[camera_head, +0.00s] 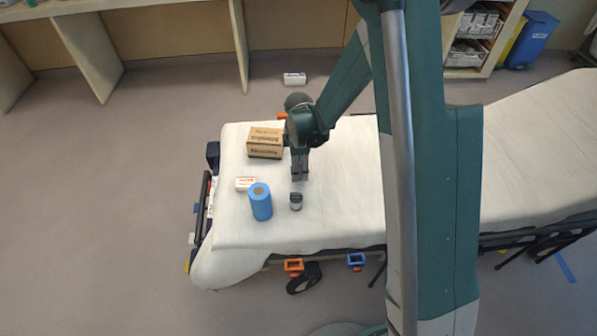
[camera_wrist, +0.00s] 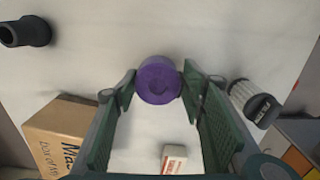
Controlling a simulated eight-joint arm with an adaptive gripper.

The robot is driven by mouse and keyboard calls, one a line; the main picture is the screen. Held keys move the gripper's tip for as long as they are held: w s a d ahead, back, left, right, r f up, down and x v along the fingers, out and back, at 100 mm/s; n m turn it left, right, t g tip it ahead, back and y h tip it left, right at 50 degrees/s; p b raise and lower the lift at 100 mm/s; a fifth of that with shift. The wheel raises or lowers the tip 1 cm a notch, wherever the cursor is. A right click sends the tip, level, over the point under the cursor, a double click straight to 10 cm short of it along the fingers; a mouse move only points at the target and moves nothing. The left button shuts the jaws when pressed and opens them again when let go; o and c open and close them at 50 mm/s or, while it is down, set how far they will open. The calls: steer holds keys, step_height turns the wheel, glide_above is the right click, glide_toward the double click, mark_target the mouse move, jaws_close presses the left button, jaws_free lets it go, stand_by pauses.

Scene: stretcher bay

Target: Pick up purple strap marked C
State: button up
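The purple strap (camera_wrist: 159,80) shows in the wrist view as a round purple roll. It fills the space between the two fingertips of my gripper (camera_wrist: 159,88), with no clear gap on either side. A faint dark mark shows on its face, but I cannot read a letter. In the head view my gripper (camera_head: 299,178) points down over the white bed (camera_head: 340,215), and no purple shows there. I cannot tell whether the fingers press on the strap, or whether it rests on the sheet.
A black cylinder (camera_wrist: 25,32) lies at the upper left in the wrist view. The bed's front middle is clear.

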stand_by(0.3)
steer(key=shift+r+p, duration=1.25)
steer(key=shift+r, duration=3.75)
